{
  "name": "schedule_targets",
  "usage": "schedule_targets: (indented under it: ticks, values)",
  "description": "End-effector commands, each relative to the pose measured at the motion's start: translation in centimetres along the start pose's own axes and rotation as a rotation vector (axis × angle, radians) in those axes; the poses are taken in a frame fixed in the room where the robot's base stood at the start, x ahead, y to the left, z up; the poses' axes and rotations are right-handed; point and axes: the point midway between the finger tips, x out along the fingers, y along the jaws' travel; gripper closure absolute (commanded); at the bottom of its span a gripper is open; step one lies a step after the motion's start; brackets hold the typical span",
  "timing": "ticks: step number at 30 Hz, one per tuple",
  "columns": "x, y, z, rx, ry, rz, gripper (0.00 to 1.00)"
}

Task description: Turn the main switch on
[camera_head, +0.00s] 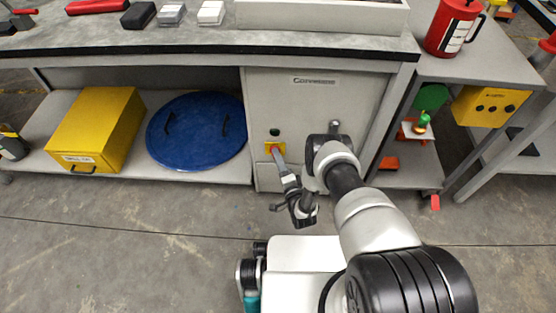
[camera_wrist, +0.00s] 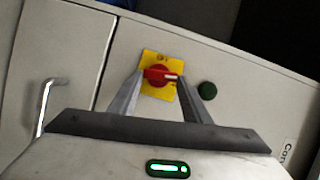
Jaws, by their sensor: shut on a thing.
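The main switch (camera_wrist: 157,75) is a red rotary knob on a yellow plate (camera_wrist: 150,59). In the wrist view its handle lies roughly crosswise, with a white mark toward the right. The yellow plate also shows in the head view (camera_head: 269,148), on the front of the grey cabinet, with the knob mostly hidden behind my gripper. My gripper (camera_wrist: 158,84) reaches the switch from below in the wrist view. Its two fingers stand on either side of the red knob and are shut on it.
A dark green round button (camera_wrist: 207,91) sits beside the switch on the grey cabinet (camera_head: 310,105). A metal door handle (camera_wrist: 46,100) is to the left in the wrist view. A worktop edge (camera_head: 230,45) overhangs the cabinet. A blue round lid (camera_head: 195,135) and a yellow box (camera_head: 95,125) stand on the shelf.

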Motion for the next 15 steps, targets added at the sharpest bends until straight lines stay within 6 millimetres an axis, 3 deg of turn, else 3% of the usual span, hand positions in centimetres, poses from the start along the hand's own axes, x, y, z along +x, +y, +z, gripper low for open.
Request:
schedule_targets:
  ticks: [15]
  values:
    - [0.21,0.11,-0.09,0.16,0.002,-0.07,0.79]
